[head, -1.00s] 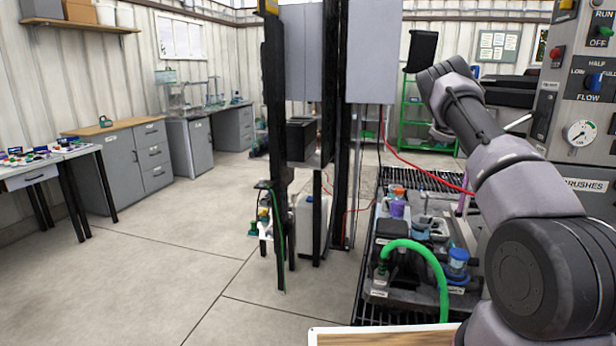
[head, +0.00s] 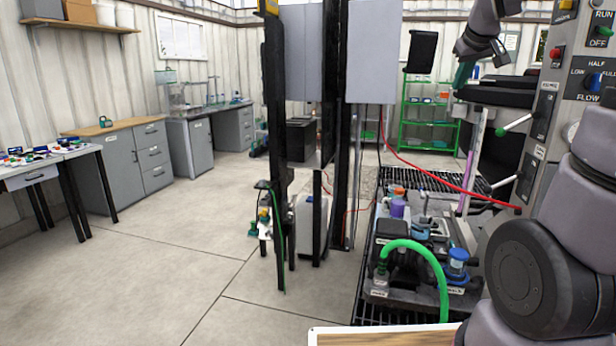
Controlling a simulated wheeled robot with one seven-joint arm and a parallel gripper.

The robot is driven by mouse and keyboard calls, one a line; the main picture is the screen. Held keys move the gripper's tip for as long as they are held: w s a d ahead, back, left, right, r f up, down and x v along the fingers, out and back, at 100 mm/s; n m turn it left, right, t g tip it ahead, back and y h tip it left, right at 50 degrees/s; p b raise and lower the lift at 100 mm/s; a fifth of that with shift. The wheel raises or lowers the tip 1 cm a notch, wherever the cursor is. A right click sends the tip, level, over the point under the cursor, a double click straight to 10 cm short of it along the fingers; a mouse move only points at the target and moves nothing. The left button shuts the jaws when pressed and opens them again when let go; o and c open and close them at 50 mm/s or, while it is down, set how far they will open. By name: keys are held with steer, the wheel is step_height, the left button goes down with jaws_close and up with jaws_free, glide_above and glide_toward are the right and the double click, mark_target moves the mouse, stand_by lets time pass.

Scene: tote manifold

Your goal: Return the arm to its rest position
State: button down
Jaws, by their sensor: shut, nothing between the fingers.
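My arm rises along the right edge of the head view, in front of the control panel (head: 555,110). Its upper part passes out of the top of the picture, and the wrist hangs back into view at the top right. My gripper (head: 464,74) is small there, pointing down above a black surface (head: 500,92). It looks shut, and I see nothing held in it. Whether its tips touch anything below is too small to tell.
A pump unit with a green hose (head: 432,262) stands on a black grating (head: 385,318) below the arm. Dark posts (head: 276,150) and grey panels (head: 372,50) stand at centre. A red cable (head: 440,178) crosses to the panel. The floor (head: 165,255) at left is clear.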

steer(key=s+a+f+m+y, duration=0.1)
steer(key=s+a, duration=0.3)
steer(key=s, duration=0.4)
steer(key=s+a+f+m+g+y, duration=0.1)
steer(key=s+a+f+m, duration=0.1)
steer(key=s+a, duration=0.3)
steer(key=s+a+f+m+y, duration=0.1)
steer(key=s+a, duration=0.3)
steer(key=s, duration=0.7)
steer(key=shift+s+a+f+m+g+y, duration=0.2)
steer(key=shift+a+f+m+g+y, duration=0.15)
steer(key=shift+f+m, duration=0.35)
